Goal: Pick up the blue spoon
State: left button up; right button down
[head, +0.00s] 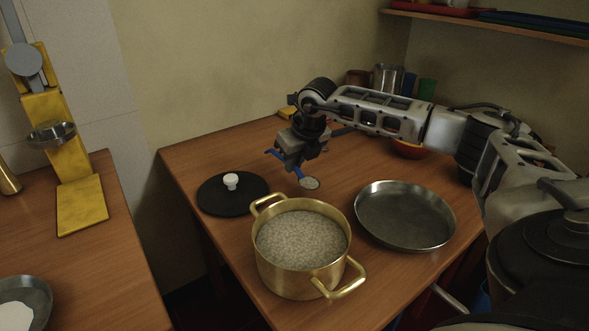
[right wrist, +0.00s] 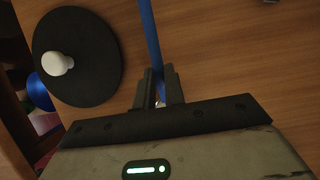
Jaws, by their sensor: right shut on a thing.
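The blue spoon has a blue handle (head: 273,153) and a round greyish bowl (head: 309,183) at its lower right end. My right gripper (head: 291,164) is shut on it, between handle end and bowl. In the right wrist view, the blue handle (right wrist: 150,38) rises from between the two closed fingers (right wrist: 160,88). The bowl is mostly hidden there by the gripper. The spoon is near the tabletop behind the pot; I cannot tell whether it still touches the wood. My left gripper is in neither view.
A brass pot (head: 299,279) full of grey grainy stuff stands in front. A black lid (head: 218,199) with a white knob lies left of the gripper. A steel pan (head: 415,220) lies right. Cups (head: 387,78) and a red bowl (head: 408,151) stand behind. A shelf (head: 500,26) hangs above.

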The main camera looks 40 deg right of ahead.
jog(key=s+r, duration=0.1)
jog(key=r, duration=0.1)
jog(key=s+a+r, duration=0.1)
jog(key=r, duration=0.1)
jog(key=s+r, duration=0.2)
jog(key=shift+a, duration=0.25)
jog(key=s+a+r, duration=0.3)
jog(key=s+r, duration=0.1)
jog(key=s, duration=0.5)
jog(key=shift+a+r, duration=0.3)
jog(key=shift+a, duration=0.05)
